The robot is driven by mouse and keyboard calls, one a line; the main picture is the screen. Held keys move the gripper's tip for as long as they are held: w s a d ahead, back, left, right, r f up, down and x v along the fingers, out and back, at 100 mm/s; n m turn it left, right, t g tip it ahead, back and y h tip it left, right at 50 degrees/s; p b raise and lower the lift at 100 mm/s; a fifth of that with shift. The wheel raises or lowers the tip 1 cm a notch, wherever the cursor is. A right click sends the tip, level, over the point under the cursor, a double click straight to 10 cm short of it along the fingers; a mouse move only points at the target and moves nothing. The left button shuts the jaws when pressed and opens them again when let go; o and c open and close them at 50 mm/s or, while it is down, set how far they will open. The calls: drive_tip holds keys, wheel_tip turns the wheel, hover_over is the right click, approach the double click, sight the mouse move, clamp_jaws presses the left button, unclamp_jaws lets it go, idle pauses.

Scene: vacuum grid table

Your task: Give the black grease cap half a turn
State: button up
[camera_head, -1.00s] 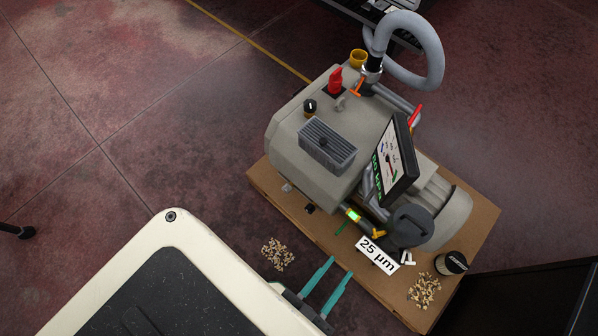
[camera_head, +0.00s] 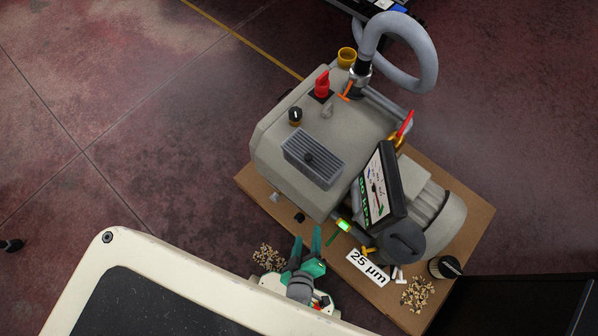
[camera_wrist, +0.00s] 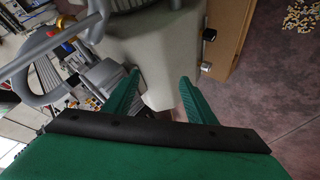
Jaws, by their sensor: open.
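A black cap (camera_head: 295,114) with a pale mark on top and a brass-coloured base stands on the left part of the grey machine's top (camera_head: 350,128); it looks like the grease cap. I cannot make it out in the wrist view. My gripper (camera_head: 307,238) has green fingers, is open and empty, and is near the wooden base's front edge, well below the cap in the picture. In the wrist view my gripper (camera_wrist: 160,80) has its fingers spread, with the grey housing (camera_wrist: 158,50) beyond them.
Near the cap are a grey finned box (camera_head: 313,158), a red knob (camera_head: 322,84) and an orange T-handle (camera_head: 345,91). A tilted display (camera_head: 380,188) stands to the right. Wood chips (camera_head: 268,257) lie beside my gripper. A yellow cup (camera_head: 346,57) is at the back.

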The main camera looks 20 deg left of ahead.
drive_tip(key=w+a+f+n+g, duration=0.3)
drive_tip(key=f+n, duration=0.6)
drive_tip(key=f, duration=0.3)
drive_tip(key=n+g+h, duration=0.3)
drive_tip(key=n+h, duration=0.1)
drive_tip(key=n, duration=0.7)
approach(298, 219)
drive_tip(key=x, duration=1)
drive_tip(key=shift+w+f, duration=0.1)
drive_tip(key=c, duration=1)
